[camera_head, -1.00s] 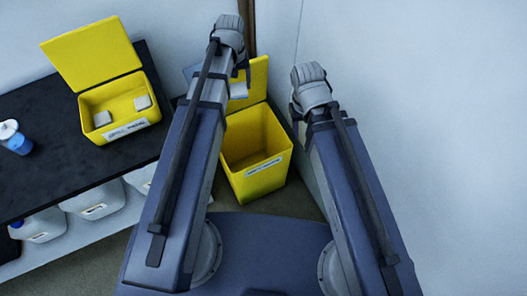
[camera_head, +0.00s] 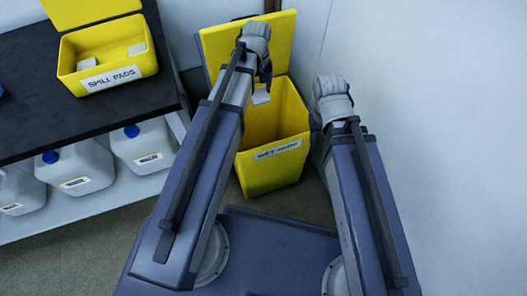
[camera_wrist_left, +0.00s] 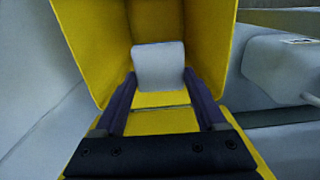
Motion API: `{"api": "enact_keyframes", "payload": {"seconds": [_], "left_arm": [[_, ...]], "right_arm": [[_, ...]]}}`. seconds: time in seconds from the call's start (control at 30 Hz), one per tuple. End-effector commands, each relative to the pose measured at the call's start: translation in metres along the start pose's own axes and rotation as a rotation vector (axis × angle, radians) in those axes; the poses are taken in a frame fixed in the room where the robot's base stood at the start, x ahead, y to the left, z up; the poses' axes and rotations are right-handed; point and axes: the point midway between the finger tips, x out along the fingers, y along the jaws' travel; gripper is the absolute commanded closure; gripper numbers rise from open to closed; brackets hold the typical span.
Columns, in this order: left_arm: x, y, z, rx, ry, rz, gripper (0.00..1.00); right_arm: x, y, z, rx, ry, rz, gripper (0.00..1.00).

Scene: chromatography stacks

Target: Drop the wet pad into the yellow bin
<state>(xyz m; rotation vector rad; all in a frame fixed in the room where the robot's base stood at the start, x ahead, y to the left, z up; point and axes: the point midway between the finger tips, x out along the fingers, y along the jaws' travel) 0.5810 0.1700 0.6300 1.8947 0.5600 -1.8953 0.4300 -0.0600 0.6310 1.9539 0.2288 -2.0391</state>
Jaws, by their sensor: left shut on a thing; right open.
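The wet pad (camera_wrist_left: 158,66) is a small pale square. My left gripper (camera_wrist_left: 158,85) is shut on it in the left wrist view. In the head view the pad (camera_head: 261,97) hangs below my left gripper (camera_head: 265,80), over the opening of the yellow bin (camera_head: 265,170). That bin stands on the floor with its lid up and a label that seems to read "WET PADS". Its yellow walls (camera_wrist_left: 85,40) surround the pad in the wrist view. My right gripper is at the end of the right arm, its fingers hidden behind the wrist in the head view.
A yellow box labelled "SPILL PADS" (camera_head: 78,62) sits open on the black shelf (camera_head: 40,120) at left, with pale pads inside. Several white jugs (camera_head: 75,175) with blue caps stand below. A pale wall (camera_head: 450,120) is close on the right.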

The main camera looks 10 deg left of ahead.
Motion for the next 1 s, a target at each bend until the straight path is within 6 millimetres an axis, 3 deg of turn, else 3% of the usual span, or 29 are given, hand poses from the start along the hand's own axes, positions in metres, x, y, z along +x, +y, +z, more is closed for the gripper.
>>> {"api": "enact_keyframes", "payload": {"seconds": [0.03,0.1,0.57,1.0], "left_arm": [[0.011,0.000,0.000,-0.007,0.000,0.000,0.78],[0.014,0.000,0.000,-0.014,0.000,0.000,0.78],[0.025,0.000,0.000,-0.020,0.000,0.000,0.78],[0.072,0.000,0.000,-0.019,0.000,0.000,0.78]], "right_arm": [[0.011,-0.001,-0.001,0.000,0.000,0.000,0.50],[0.014,-0.001,-0.001,0.000,0.000,0.000,0.50],[0.025,-0.002,-0.002,0.000,0.000,0.001,0.50],[0.071,-0.005,-0.004,-0.003,0.000,0.009,0.50]]}}
